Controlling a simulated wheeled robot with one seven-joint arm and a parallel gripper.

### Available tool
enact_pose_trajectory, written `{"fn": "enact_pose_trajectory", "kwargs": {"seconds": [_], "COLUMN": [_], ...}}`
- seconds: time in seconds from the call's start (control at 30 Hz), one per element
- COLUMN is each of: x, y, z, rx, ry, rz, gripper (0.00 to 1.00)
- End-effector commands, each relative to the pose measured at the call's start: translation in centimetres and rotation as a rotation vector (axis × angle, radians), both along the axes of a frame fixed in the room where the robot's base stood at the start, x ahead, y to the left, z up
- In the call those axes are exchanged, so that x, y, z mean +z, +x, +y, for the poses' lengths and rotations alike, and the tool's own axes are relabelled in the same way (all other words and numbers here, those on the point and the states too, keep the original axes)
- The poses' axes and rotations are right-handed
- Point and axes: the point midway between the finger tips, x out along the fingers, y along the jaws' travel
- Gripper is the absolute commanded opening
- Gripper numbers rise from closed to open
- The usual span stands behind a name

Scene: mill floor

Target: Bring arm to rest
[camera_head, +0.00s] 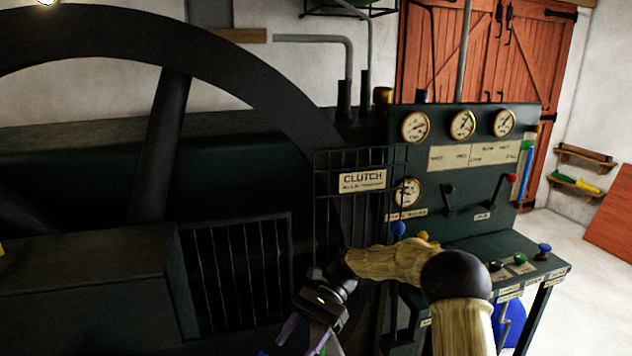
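My arm, with pale beige links and a dark round joint, reaches in from the bottom right of the head view and bends left. My gripper (306,335) is at the bottom edge, pointing down, in front of the dark machine (90,285). Purplish finger parts show below its dark wrist. The fingertips are cut off or unclear at the frame edge, so I cannot tell whether it is open or shut. A small green patch shows beside the fingers; I cannot tell what it is.
A green control panel (470,180) with gauges and levers stands behind my arm. Its desk (525,265) bears several knobs. A barred guard with a CLUTCH sign (362,180) and a large flywheel (165,130) stand left. Open floor (575,240) shows at right.

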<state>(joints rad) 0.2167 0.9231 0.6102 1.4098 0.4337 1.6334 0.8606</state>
Motion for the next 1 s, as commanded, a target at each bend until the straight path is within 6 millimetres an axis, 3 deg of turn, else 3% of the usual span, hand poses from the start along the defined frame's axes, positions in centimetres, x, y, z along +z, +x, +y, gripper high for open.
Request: {"fn": "enact_pose_trajectory", "kwargs": {"seconds": [0.17, 0.47, 0.8, 1.0], "x": [-0.2, 0.1, 3.6, 5.1], "y": [-2.7, -6.2, -11.2, -13.8], "z": [-1.4, -7.6, -15.8, -18.4], "rx": [0.032, 0.159, 0.39, 0.504], "ry": [-0.131, -0.302, -0.432, -0.463], "rz": [-0.252, -0.68, -1.123, -1.294], "gripper": [0.54, 0.54, 0.54, 0.54]}}
